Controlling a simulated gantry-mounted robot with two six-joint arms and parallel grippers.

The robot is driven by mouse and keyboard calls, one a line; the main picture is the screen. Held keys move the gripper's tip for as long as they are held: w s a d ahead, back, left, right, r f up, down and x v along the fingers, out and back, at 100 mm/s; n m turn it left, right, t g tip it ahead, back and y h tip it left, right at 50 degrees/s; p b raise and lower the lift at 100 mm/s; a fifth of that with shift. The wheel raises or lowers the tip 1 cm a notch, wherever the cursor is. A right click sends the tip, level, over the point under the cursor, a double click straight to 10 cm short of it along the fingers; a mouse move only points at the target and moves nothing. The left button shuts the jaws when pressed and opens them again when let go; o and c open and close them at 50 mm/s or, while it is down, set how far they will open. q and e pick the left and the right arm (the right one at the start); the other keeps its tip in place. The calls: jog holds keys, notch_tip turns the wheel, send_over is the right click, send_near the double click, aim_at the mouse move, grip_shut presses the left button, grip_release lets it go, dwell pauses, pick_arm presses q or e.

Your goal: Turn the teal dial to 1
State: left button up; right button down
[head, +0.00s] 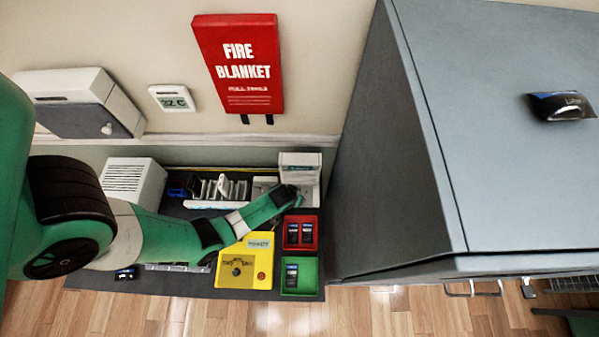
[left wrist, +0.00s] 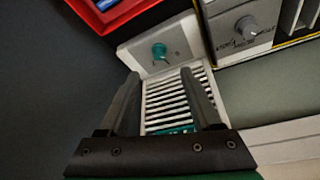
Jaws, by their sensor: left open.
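The teal dial (left wrist: 159,50) is a small round knob on a white panel (left wrist: 138,54) in the left wrist view. Faint marks sit around it, too small to read. A slatted white face (left wrist: 178,98) adjoins the panel. My left gripper (left wrist: 160,76) is open and empty, its two fingers reaching toward the dial from below in the picture, apart from it. In the head view my left gripper (head: 290,192) is at the white device (head: 299,160) at the back right of the bench; the dial cannot be made out there. My right gripper is not in view.
A grey knob (left wrist: 246,28) on a grey box is beside the white panel. A red tray (head: 301,233) and a green tray (head: 299,276) hold phones. A yellow box (head: 246,261) stands left of them. A large grey cabinet (head: 390,160) closes off the right side.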

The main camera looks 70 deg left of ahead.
pick_arm(q)
jog(key=b+x, duration=0.4)
jog(key=x, duration=0.5)
jog(key=shift+w+f+b, duration=0.15)
jog(key=shift+f+b, duration=0.1)
jog(key=shift+b, duration=0.05)
grip_shut()
